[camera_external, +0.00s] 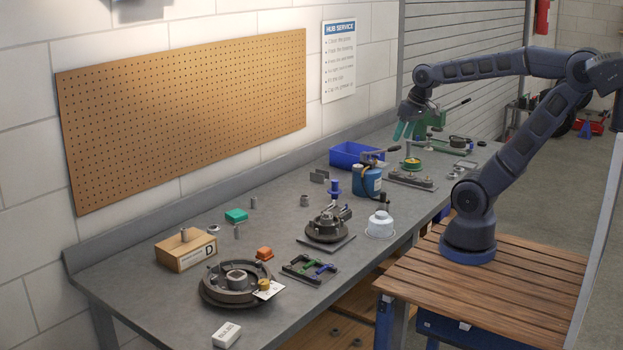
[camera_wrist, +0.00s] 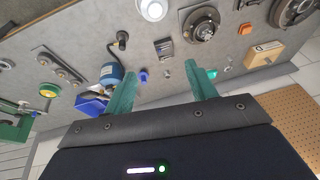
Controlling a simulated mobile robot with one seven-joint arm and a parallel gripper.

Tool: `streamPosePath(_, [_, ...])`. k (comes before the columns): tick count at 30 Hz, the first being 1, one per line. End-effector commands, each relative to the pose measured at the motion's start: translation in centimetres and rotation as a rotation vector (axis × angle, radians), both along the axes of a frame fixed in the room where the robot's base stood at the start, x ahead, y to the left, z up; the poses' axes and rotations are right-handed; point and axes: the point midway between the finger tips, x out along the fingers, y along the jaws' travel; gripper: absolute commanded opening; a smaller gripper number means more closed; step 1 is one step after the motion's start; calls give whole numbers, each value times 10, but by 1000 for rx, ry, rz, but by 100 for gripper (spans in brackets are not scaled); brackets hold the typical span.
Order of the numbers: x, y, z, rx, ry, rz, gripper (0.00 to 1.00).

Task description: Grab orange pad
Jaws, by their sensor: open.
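The orange pad (camera_external: 264,253) is a small block lying on the grey workbench, just behind the round dark hub plate (camera_external: 240,284) near the front. It also shows small in the wrist view (camera_wrist: 247,58), toward the upper right beside the wooden block. My gripper (camera_external: 404,130) is raised over the far end of the bench, well away from the pad. In the wrist view its two teal fingers (camera_wrist: 162,95) are spread apart with nothing between them.
A hub on a plate (camera_external: 327,229), a white dome (camera_external: 380,224), a blue can (camera_external: 367,181) and a blue bin (camera_external: 357,155) stand farther along.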

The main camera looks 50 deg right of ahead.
Motion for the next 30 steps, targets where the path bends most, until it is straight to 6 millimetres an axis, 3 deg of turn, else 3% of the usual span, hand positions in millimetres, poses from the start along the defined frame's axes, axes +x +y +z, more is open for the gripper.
streamPosePath(17, [86, 105, -50, 395, 336, -171, 56])
streamPosePath(30, [148, 184, -101, 653, 605, -376, 56])
